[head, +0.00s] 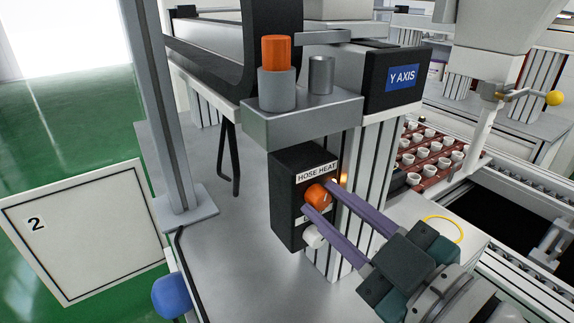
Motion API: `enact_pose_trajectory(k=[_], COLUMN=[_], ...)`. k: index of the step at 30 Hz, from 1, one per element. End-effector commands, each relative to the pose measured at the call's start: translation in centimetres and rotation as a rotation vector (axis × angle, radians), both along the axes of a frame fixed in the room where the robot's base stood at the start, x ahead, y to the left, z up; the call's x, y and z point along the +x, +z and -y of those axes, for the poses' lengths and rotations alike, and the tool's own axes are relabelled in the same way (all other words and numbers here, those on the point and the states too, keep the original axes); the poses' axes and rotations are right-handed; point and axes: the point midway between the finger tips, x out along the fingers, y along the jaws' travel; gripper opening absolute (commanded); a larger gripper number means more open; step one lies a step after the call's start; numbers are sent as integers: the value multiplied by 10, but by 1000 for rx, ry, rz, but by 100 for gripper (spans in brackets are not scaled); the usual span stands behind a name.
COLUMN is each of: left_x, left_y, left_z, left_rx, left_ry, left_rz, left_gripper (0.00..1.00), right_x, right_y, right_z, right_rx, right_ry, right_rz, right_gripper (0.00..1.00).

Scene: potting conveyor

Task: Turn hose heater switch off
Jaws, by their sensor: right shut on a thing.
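The hose heater switch box (288,208) is a black box labelled "HOSE HEAT", fixed to a ribbed metal post. Its orange knob (317,194) is on the front face, with a small amber light (344,179) glowing beside it. A white knob (314,237) sits lower on the box, under a label partly hidden by a finger. My right gripper (317,202) comes in from the lower right. Its two purple fingers reach the orange knob, one on each side, and are shut on it. The knob's exact pointer angle is hard to read. My left gripper is not in view.
A metal bracket (302,122) with an orange-topped cylinder (276,55) overhangs the switch box. A tray of white pots (440,158) is at right. A panel marked "2" (85,235) and a blue ball (171,295) are at left.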

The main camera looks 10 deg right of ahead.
Motion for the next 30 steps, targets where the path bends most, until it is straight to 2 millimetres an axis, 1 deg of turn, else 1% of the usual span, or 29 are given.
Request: enact_pose_trajectory(k=[6, 12, 29, 30], left_x=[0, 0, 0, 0], left_y=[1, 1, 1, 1], left_z=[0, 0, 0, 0], left_rx=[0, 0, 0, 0], left_ry=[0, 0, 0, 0], left_rz=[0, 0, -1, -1], left_gripper=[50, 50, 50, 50], right_x=[0, 0, 0, 0], right_y=[1, 1, 1, 1], right_z=[-1, -1, -1, -1], right_rx=[-121, -187, -217, -217], right_ry=[1, 1, 2, 2], right_rz=[49, 74, 84, 84], right_gripper=[0, 0, 0, 34])
